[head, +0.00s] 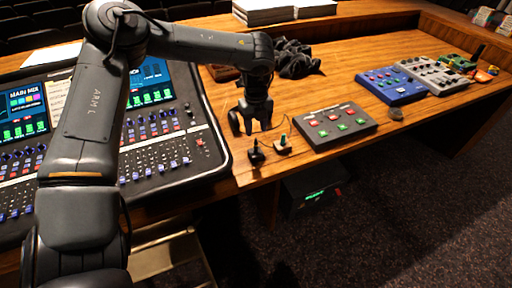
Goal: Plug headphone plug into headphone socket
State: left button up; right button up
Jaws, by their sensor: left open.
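My left gripper (250,130) points down over the wooden desk, just right of the mixing desk, with its fingers apart and nothing visible between them. Just below it in the picture, near the desk's front edge, stand two small upright pieces. One is a black piece (256,154), and the other is a tan block with a green top (283,147). They are too small for me to tell which is the headphone plug and which the socket. The gripper appears apart from both. My right gripper is out of view.
The mixing desk (204,143) fills the left. A grey button box (336,127) sits right of the small pieces. A black cloth heap (295,59) lies behind. A blue pedal box (391,86) and a grey one (435,75) stand at right. Bare wood (345,62) lies between.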

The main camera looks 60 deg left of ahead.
aim_at(256, 142)
pick_arm(q)
jog(key=shift+f+b, duration=3.05)
jog(key=shift+f, duration=1.3)
jog(key=shift+c, duration=0.2)
grip_shut()
jog(key=shift+r, duration=0.2)
jog(key=shift+r, duration=0.1)
jog(key=shift+r+p, duration=1.3)
jog(key=shift+r, duration=0.2)
jog(key=shift+r+p, duration=0.95)
jog(key=shift+r, duration=0.3)
